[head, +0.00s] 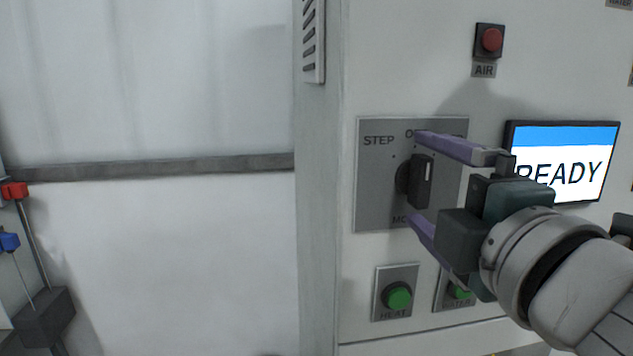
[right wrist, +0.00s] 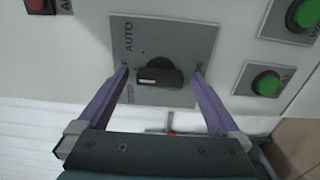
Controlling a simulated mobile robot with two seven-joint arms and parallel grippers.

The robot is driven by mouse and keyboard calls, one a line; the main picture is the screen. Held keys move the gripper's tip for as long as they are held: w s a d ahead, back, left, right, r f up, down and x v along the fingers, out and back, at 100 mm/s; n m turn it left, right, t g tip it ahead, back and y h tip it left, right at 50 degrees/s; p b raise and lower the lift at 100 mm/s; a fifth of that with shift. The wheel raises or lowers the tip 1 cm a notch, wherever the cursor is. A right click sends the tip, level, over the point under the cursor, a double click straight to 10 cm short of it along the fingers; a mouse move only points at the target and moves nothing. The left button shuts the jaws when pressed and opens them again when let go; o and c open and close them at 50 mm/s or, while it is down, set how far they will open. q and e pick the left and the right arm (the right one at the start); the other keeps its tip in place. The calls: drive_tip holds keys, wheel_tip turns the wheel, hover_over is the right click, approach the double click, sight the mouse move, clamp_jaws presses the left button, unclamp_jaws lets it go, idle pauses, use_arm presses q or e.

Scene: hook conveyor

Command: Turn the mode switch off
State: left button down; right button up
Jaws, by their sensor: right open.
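The mode switch is a black rotary knob (head: 422,180) on a grey plate (head: 375,205) on the white cabinet. The plate reads STEP at upper left, and a label at top middle is partly hidden by my finger. In the right wrist view the knob (right wrist: 160,76) has a white mark on its left end, toward the partly covered OFF label; AUTO is also readable. In the head view the handle stands about upright. My right gripper (head: 416,177) is open, its two purple fingers above and below the knob; contact cannot be told. My left gripper is out of view.
A READY screen (head: 565,160) is right of the plate, behind my right wrist. A red AIR button (head: 491,40) is above. Below are a green HEAT button (head: 397,296) and a partly hidden green button (head: 460,291). Red (head: 14,190) and blue (head: 9,242) levers stand far left.

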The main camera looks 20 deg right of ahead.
drive_tip(key=v, duration=0.1)
drive_tip(key=b+v, duration=0.1)
drive_tip(key=v, duration=0.1)
drive_tip(key=b+v, duration=0.1)
drive_tip(key=shift+s+f, duration=0.2)
drive_tip(key=shift+f, duration=0.15)
approach(425, 192)
drive_tip(key=shift+s+a+r, duration=0.15)
drive_tip(key=shift+s+r, duration=0.15)
drive_tip(key=shift+r, duration=0.05)
